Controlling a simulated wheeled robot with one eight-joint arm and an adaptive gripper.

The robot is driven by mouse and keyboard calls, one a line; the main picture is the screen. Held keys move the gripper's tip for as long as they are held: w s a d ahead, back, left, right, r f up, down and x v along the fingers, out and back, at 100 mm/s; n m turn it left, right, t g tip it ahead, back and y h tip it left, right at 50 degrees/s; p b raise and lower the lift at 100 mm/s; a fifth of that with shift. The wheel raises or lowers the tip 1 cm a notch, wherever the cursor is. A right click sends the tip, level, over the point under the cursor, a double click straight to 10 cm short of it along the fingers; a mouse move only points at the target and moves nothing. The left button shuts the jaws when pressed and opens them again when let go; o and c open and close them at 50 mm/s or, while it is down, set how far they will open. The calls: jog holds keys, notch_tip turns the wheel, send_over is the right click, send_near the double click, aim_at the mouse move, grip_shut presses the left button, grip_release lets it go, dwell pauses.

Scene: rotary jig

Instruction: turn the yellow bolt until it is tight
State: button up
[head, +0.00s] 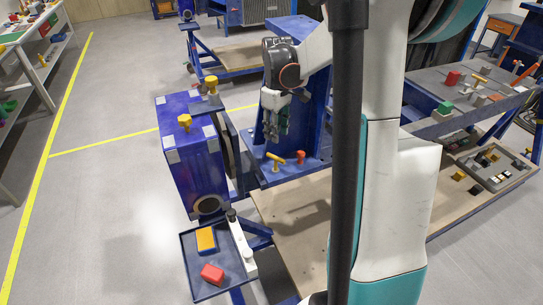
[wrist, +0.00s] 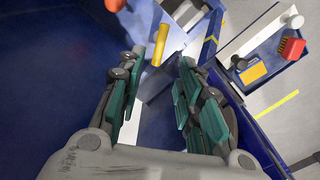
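A yellow bolt with a crossbar head (head: 275,158) stands on the blue ledge of the jig in the head view. A yellow bar, apparently its head, shows in the wrist view (wrist: 165,43), beyond my fingertips. My gripper (head: 274,137) points down above the ledge, apart from the bolt. In the wrist view my gripper (wrist: 174,50) has its green-padded fingers spread with nothing between them. The bolt's lower end cannot be made out.
A red knob (head: 300,157) stands just right of the yellow bolt. The blue block (head: 190,160) with white corner patches is to the left. A tray (head: 211,284) below holds a yellow piece (head: 206,239) and a red piece (head: 212,273). A blue upright plate (head: 312,115) rises behind my gripper.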

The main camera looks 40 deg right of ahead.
aim_at(276, 157)
notch_tip(276, 157, down, 13)
jog(key=b, duration=0.3)
jog(key=shift+r, duration=0.15)
grip_shut()
